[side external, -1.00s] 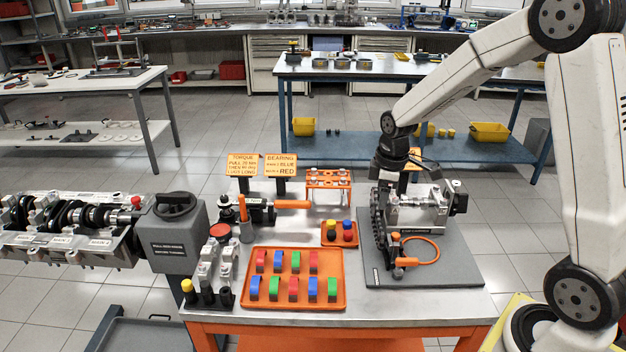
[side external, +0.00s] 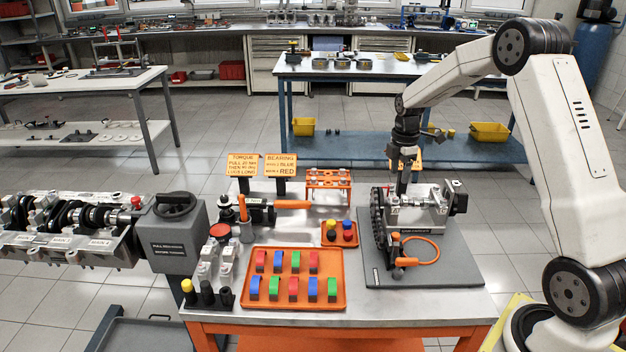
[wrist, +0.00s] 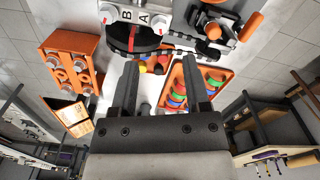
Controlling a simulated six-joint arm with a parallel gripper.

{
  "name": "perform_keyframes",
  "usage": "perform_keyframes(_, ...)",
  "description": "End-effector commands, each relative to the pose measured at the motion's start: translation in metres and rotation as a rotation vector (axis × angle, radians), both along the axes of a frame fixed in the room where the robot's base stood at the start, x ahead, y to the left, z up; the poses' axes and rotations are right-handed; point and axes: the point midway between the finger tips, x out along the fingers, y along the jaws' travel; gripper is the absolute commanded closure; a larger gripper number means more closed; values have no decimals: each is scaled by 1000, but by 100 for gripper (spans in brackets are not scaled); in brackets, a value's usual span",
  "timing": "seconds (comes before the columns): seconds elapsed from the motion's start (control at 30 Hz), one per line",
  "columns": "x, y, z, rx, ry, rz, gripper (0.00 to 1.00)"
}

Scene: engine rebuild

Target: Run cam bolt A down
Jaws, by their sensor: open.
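The cam unit (side external: 420,218) is a grey metal block on a dark grey mat, with a black chain (side external: 377,222) on its left side. In the wrist view its pale plate is marked B and A, with a round bolt head by the A (wrist: 161,23) and another by the B (wrist: 106,13). My gripper (side external: 403,188) points down over the cam unit. In the wrist view its two fingers (wrist: 160,64) are apart with nothing between them. The bolt heads lie beyond the fingertips, apart from them. How far the bolts are seated cannot be told.
An orange tool with a ring (side external: 421,250) lies at the front of the mat (side external: 450,275). To the left are an orange tray of coloured pieces (side external: 256,303), a small orange tray (side external: 328,241) and an orange rack (side external: 328,174). Two sign cards stand behind.

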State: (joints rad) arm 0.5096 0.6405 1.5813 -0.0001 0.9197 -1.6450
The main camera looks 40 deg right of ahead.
Motion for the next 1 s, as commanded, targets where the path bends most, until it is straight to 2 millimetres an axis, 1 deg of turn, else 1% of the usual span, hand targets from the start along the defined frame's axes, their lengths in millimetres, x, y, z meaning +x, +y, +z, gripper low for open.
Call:
perform_keyframes(0.17, 0, 1, -14, 1, 3, 0, 40)
perform_keyframes(0.6, 0, 1, -64, 0, 1, -1, 40)
perform_keyframes(0.8, 0, 0, -74, -1, 0, -1, 40)
perform_keyframes(1.0, 0, 0, -75, -2, -1, -1, 40)
